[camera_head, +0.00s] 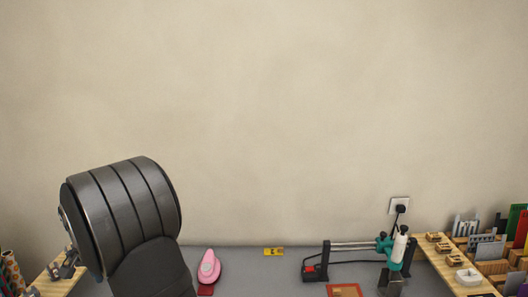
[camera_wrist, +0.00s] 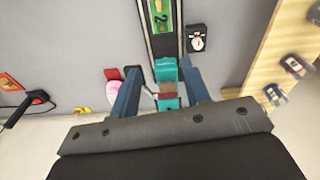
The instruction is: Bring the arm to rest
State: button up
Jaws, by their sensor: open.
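My gripper (camera_wrist: 160,67) shows in the wrist view with two blue fingers apart. A teal block (camera_wrist: 166,72) with a brown part shows between the fingers; I cannot tell how far below them it is. A pink stamp-like object (camera_head: 208,266) stands by a red pad (camera_head: 205,290) in the head view. The pink object (camera_wrist: 122,86) and red pad (camera_wrist: 112,73) also show left of the fingers in the wrist view, partly hidden. In the head view my dark arm fills the lower left, and the fingers are out of sight.
A teal-handled stand with rails (camera_head: 365,246) and an orange-framed tray (camera_head: 345,290) are at right. Wooden side shelves (camera_head: 470,289) hold small items. A long black tray (camera_wrist: 145,30) and a dial (camera_wrist: 198,39) lie beyond the fingers.

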jog(key=n, duration=0.1)
jog(key=s+r+n, duration=0.1)
jog(key=n, duration=0.1)
jog(key=r+n+t, duration=0.1)
jog(key=n, duration=0.1)
jog(key=shift+s+r, duration=0.15)
jog(key=shift+s, duration=0.25)
dwell(1.6)
jog(key=w+f+m+g, duration=0.2)
jog(key=w+f+m, duration=0.2)
jog(key=m, duration=0.7)
jog(key=shift+f, duration=1.4)
jog(key=shift+d, duration=0.1)
